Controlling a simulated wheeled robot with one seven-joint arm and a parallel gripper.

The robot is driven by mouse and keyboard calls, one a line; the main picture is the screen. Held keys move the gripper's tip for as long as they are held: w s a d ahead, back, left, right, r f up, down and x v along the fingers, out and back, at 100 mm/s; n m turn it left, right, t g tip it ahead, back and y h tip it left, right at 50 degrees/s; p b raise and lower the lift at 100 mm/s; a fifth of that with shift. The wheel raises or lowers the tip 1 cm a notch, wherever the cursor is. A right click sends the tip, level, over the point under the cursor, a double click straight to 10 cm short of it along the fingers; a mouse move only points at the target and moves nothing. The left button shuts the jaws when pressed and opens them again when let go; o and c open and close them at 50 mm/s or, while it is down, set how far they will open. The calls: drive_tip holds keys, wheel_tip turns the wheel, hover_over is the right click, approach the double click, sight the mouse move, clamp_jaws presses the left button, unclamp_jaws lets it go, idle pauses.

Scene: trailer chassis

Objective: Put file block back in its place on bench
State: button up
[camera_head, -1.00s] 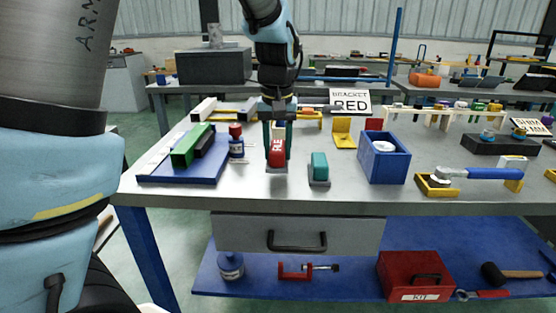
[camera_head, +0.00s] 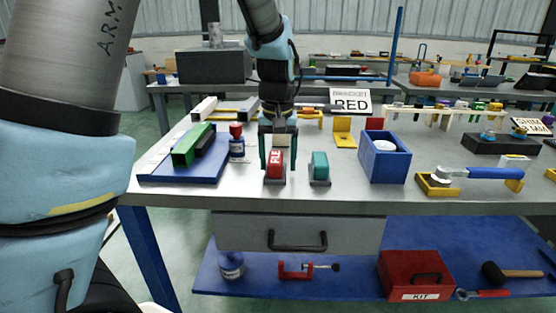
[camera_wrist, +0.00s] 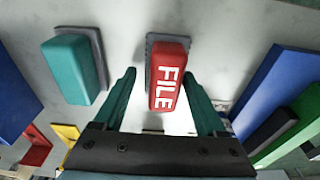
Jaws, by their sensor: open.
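The red file block (camera_head: 276,164), with white FILE lettering, sits upright on a grey base at the front of the grey bench (camera_head: 335,194). In the wrist view the red block (camera_wrist: 168,78) shows between my two green fingers, with the right finger nearer to it than the left. My gripper (camera_head: 278,156) is open around the block, its fingers spread to either side and pointing down. It also shows open in the wrist view (camera_wrist: 159,78). A teal block (camera_head: 319,167) on a like grey base stands just right of it.
A blue board (camera_head: 180,175) with a green bar (camera_head: 186,150) lies to the left, beside a small red-capped bottle (camera_head: 236,143). A blue box (camera_head: 384,160) stands right of the teal block. A drawer (camera_head: 297,234) hangs below the bench edge.

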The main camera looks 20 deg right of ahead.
sight(278, 160)
wheel_tip(278, 160, up, 12)
drive_tip(key=s, duration=0.1)
drive_tip(key=w+a+f, duration=0.1)
drive_tip(key=a+f, duration=0.1)
drive_tip(key=a, duration=0.3)
drive_tip(key=a+f+n, duration=0.1)
drive_tip(key=a+f, duration=0.2)
drive_tip(key=a, duration=0.2)
drive_tip(key=w+a+f+n, duration=0.1)
drive_tip(key=a+f, duration=0.1)
drive_tip(key=a, duration=0.4)
drive_tip(key=shift+w+f, duration=0.3)
drive_tip(key=shift+w, duration=0.05)
drive_tip(key=shift+n, duration=0.5)
drive_tip(key=a+f, duration=0.1)
drive_tip(key=a, duration=0.1)
drive_tip(key=s+a+f, duration=0.1)
drive_tip(key=a, duration=0.2)
drive_tip(key=a+f, duration=0.1)
drive_tip(key=a, duration=0.1)
drive_tip(key=shift+s+a+f, duration=0.3)
drive_tip(key=shift+s+f, duration=0.05)
drive_tip(key=shift+s, duration=0.05)
drive_tip(key=s+a+f, duration=0.3)
drive_tip(key=s+a, duration=0.1)
drive_tip(key=a, duration=0.2)
drive_tip(key=shift+a+f+n, duration=0.15)
drive_tip(key=shift+a+n, duration=0.15)
drive_tip(key=shift+n, duration=0.1)
